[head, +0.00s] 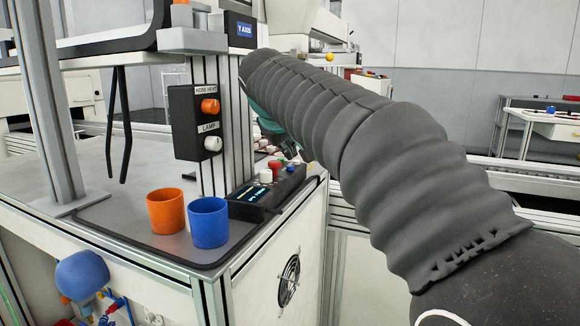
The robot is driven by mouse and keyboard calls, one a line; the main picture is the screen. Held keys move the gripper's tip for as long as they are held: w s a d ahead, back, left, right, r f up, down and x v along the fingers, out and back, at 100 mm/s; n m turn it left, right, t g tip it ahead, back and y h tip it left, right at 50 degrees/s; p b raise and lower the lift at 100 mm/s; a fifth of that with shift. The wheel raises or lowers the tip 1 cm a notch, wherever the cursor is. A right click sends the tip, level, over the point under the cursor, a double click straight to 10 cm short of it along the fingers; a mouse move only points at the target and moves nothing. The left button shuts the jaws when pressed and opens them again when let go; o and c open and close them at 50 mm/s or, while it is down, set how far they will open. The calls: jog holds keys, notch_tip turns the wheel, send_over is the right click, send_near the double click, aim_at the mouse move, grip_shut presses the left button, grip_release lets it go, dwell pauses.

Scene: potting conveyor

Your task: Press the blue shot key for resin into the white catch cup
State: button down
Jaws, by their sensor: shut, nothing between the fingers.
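A low black control box (245,209) with a lit display sits at the right edge of the bench. A red knob (275,166) and a white knob (266,175) stand on it. No white catch cup is visible; an orange cup (166,212) and a blue cup (208,223) stand upright left of the box. My gripper (291,151) is shut, pointing down just above the far end of the box. It is small and partly hidden by my arm, and I cannot tell whether it touches anything.
A metal post carries a black switch box (194,122) with an orange hose-heat knob and a white lamp knob. A frame upright (50,100) and dark hanging hoses (122,120) stand left. The bench top (120,185) around the cups is mostly clear.

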aim_at(290, 167)
dwell(0.4)
jog(key=shift+f, duration=0.4)
jog(key=shift+f+b, duration=0.5)
jog(key=shift+b, duration=0.05)
dwell(0.6)
dwell(0.4)
jog(key=shift+r+p, duration=0.9)
jog(key=shift+p, duration=0.05)
notch_tip(290, 167, up, 3)
jog(key=shift+f+p, duration=0.1)
jog(key=shift+p, duration=1.1)
jog(key=shift+r, duration=1.1)
jog(key=shift+d, duration=0.1)
